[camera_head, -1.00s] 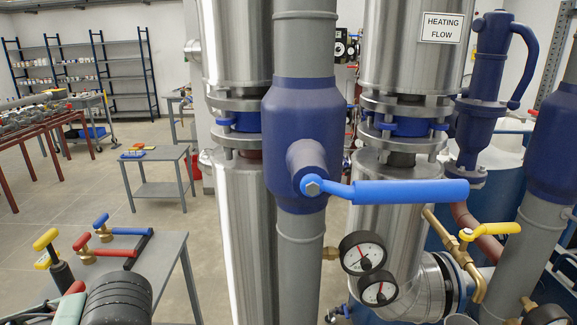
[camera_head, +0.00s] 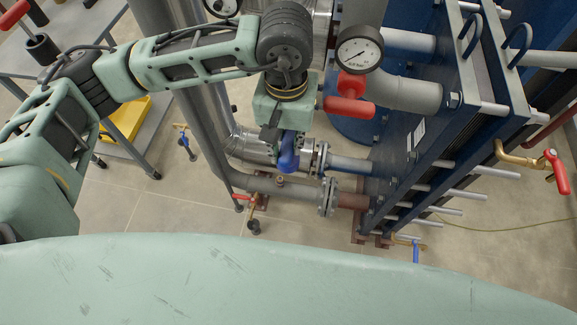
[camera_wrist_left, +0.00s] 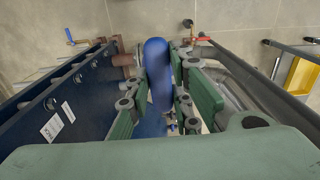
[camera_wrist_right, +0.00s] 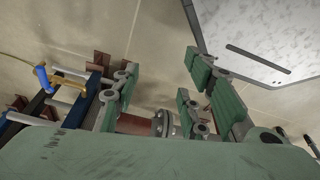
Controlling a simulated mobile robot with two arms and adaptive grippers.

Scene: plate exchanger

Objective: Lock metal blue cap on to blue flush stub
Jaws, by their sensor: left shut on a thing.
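My left gripper (camera_head: 280,137) hangs at the end of the green arm in the head view, pointing down. It is shut on a blue piece with a rounded end (camera_head: 288,154), which I take for the blue cap. In the left wrist view this blue piece (camera_wrist_left: 158,62) stands between the fingers, long and smooth; its lower part is partly hidden. My right gripper (camera_wrist_right: 158,85) shows only in the right wrist view, with its fingers wide apart and nothing between them. I cannot make out the blue flush stub for certain.
The blue plate exchanger (camera_head: 420,130) stands right of the left gripper, with rods sticking out. A pressure gauge (camera_head: 360,48) and a red handle (camera_head: 349,107) are close to it. Flanged pipes (camera_head: 326,195) run below. A blue-handled brass valve (camera_wrist_right: 68,80) shows in the right wrist view.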

